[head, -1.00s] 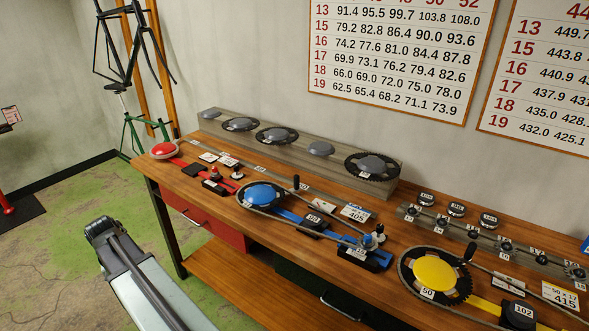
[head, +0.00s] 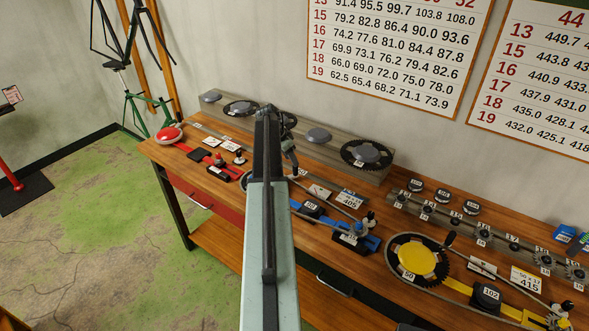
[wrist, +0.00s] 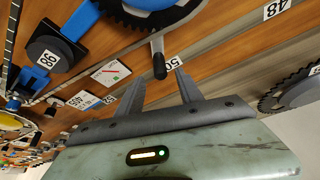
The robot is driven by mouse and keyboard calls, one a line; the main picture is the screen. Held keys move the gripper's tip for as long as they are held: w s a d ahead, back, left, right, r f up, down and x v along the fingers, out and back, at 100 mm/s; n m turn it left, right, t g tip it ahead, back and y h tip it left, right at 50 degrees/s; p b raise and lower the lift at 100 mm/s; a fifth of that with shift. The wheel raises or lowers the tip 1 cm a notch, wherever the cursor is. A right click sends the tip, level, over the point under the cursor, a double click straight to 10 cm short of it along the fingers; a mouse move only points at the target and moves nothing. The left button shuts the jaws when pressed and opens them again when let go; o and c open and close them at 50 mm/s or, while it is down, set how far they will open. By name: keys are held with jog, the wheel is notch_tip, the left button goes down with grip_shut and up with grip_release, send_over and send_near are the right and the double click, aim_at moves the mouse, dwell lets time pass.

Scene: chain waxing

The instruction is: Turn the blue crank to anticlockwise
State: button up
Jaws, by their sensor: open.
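The blue crank's dark handle (wrist: 158,58) shows in the wrist view, sticking out from beside the blue chainring disc (wrist: 152,4). My gripper (wrist: 161,74) is open, with one finger on each side of the handle's free end in the picture. I cannot tell whether either finger touches it. In the head view my arm hides most of the blue chainring; the blue bar and its block (head: 311,209) and the blue sprocket stand (head: 352,238) show to its right.
A grey rail with spare chainrings (head: 366,153) runs along the back.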

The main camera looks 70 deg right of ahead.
aim_at(295, 175)
jog(key=b+x, duration=0.5)
jog(key=x, duration=0.1)
jog(key=shift+f, duration=0.45)
jog(key=shift+r, duration=0.15)
jog(key=shift+c, duration=0.2)
grip_shut()
